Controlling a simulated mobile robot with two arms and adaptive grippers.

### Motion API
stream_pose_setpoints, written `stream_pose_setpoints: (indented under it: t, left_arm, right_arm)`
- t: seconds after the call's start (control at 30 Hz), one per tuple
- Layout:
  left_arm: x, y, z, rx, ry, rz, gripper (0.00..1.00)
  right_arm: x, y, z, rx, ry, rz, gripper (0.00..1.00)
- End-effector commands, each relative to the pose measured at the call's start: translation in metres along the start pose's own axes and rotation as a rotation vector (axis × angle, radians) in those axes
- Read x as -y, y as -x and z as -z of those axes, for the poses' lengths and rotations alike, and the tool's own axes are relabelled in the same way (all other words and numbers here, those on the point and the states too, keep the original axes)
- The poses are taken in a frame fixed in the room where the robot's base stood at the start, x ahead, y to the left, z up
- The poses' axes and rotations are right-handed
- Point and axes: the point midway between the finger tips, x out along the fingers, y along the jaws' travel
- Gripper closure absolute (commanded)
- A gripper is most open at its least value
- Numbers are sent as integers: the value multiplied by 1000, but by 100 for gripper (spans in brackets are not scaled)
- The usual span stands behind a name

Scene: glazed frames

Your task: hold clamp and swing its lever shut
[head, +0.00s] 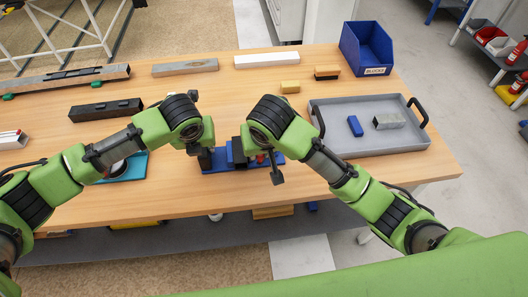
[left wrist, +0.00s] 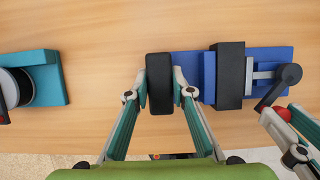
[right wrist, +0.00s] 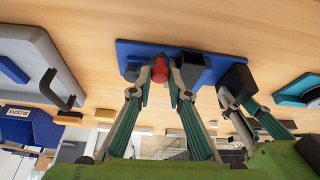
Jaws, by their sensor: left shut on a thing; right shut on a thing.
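The clamp has a blue base (head: 222,165), which lies on the wooden table; its base (left wrist: 268,56) also shows in the left wrist view. It carries a blue upright plate, a black block (left wrist: 230,75) and a black lever (left wrist: 277,90) with a red knob (right wrist: 160,68). My left gripper (left wrist: 160,88) is shut on the black end block (left wrist: 160,70) at the clamp's left end. My right gripper (right wrist: 160,83) is shut on the red lever knob at the other end; its fingers partly hide the knob. In the head view my wrists hide much of both grips.
A grey tray (head: 328,117) with a small blue block and a grey block stands at the right. A blue bin (head: 366,48) is behind it. A teal holder (left wrist: 50,78) stands left of the clamp. Several bars lie along the back and left.

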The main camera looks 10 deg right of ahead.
Motion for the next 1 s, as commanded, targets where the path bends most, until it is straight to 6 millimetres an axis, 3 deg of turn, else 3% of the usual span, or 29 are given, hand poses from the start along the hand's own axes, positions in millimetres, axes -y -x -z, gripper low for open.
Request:
stream_pose_setpoints:
  t: [0.03,0.57,0.6,0.67,1.0]
  left_arm:
    - [1,-3,8,-15,-5,1,100]
    - [1,-3,7,-15,-5,1,100]
    - [1,-3,7,-15,-5,1,100]
    - [1,-3,7,-15,-5,1,100]
    - [1,-3,7,-15,-4,-1,100]
  right_arm:
    - [2,-1,0,-1,-9,-1,100]
    - [3,-2,1,-1,-31,-10,100]
    - [3,-2,1,-1,-30,-10,78]
    - [3,-2,1,-1,-30,-10,67]
    - [2,0,1,-1,-30,-12,67]
